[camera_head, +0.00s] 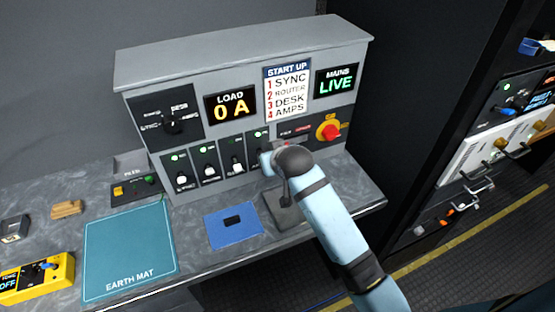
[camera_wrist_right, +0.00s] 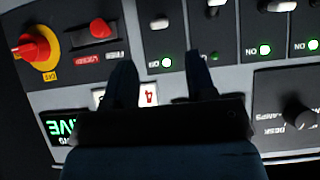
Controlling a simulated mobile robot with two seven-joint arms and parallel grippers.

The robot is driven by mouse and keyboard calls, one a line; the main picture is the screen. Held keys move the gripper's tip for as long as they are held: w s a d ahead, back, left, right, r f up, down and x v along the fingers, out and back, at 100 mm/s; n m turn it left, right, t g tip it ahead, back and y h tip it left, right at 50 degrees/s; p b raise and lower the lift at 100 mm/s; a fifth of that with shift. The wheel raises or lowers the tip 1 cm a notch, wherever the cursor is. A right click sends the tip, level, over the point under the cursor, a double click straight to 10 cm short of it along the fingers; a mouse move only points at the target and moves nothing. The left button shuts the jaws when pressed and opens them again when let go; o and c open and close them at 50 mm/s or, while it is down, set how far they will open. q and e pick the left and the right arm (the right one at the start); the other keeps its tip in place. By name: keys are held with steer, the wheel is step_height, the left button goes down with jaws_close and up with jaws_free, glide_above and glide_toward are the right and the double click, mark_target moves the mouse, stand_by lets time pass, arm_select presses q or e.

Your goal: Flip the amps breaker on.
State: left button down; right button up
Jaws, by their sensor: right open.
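A grey console (camera_head: 212,112) carries a row of black breaker panels with white toggles and lit green lamps. The rightmost breaker (camera_head: 257,136), which I take as the amps one, is partly hidden behind my right gripper (camera_head: 270,160). In the wrist view, which is upside down, its white toggle (camera_wrist_right: 160,22) and green lamp (camera_wrist_right: 166,62) show. My right gripper (camera_wrist_right: 160,62) is open and empty, its fingers before the panel on either side of the lamp's column. I cannot tell whether they touch anything or which way this toggle is set. My left gripper is out of view.
A red and yellow rotary switch (camera_head: 328,130) and a red switch (camera_wrist_right: 100,28) sit beside the breakers. The load display (camera_head: 230,106) reads 0 A; the mains display (camera_head: 337,82) reads LIVE. A blue pad (camera_head: 234,238) and green earth mat (camera_head: 128,255) lie on the bench.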

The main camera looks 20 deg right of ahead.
steer(key=v, duration=0.5)
stand_by(0.3)
steer(key=s+f+n+y, duration=0.2)
steer(key=s+f, duration=2)
steer(key=s, duration=0.2)
steer(key=shift+n+t+y, duration=0.3)
steer(key=shift+t+y, duration=0.1)
steer(key=shift+f, duration=0.1)
